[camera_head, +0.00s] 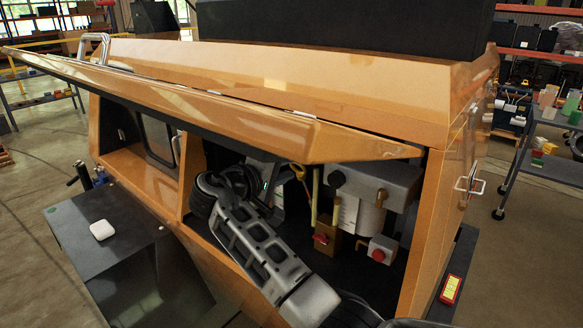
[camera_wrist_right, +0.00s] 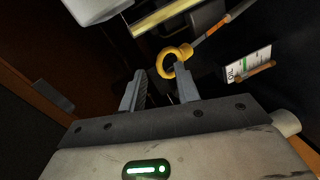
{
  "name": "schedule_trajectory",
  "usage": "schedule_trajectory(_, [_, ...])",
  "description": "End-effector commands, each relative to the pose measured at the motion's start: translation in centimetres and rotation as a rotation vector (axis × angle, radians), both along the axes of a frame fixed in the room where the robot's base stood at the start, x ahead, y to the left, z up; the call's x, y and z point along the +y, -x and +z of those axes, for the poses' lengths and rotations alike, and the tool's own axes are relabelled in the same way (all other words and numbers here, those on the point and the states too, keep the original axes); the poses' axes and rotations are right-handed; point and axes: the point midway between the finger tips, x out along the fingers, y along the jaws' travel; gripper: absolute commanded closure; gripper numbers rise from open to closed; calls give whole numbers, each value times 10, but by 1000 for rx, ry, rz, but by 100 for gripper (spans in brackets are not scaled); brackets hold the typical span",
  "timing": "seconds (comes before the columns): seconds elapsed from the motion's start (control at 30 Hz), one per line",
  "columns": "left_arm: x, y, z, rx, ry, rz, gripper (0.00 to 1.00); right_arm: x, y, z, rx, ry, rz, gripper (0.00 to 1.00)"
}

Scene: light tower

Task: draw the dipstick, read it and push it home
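The dipstick's yellow ring handle (camera_head: 297,171) shows in the open engine bay under the raised orange hood. In the right wrist view the ring (camera_wrist_right: 177,61) lies at the fingertips, closer to the right finger, and a thin stem with an orange part runs up and right from it. My right gripper (camera_wrist_right: 160,83) is open, with a gap between its two fingers. Whether the ring touches a finger I cannot tell. In the head view my right gripper (camera_head: 268,184) is partly hidden by its own wrist. My left gripper is not in view.
A white label marked OIL (camera_wrist_right: 247,66) is near the ring. The orange hood (camera_head: 250,110) hangs over the bay. A brass block with a red handle (camera_head: 321,239) and a red button (camera_head: 377,255) are to the right. A white pad (camera_head: 102,230) lies on a dark surface at left.

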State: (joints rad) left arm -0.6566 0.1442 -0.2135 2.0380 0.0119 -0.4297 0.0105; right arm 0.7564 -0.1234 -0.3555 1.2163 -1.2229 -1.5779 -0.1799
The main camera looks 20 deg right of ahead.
Motion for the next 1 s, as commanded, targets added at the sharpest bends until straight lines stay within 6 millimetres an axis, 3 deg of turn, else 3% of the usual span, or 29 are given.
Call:
schedule_trajectory(0.3, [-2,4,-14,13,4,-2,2,68,34,10,0,-4,4,68])
schedule_trajectory(0.5, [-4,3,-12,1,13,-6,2,103,53,17,2,-2,1,68])
schedule_trajectory(0.7, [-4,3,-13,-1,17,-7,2,122,62,22,2,0,0,68])
schedule_trajectory(1.0, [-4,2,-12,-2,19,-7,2,124,64,23,2,1,-3,68])
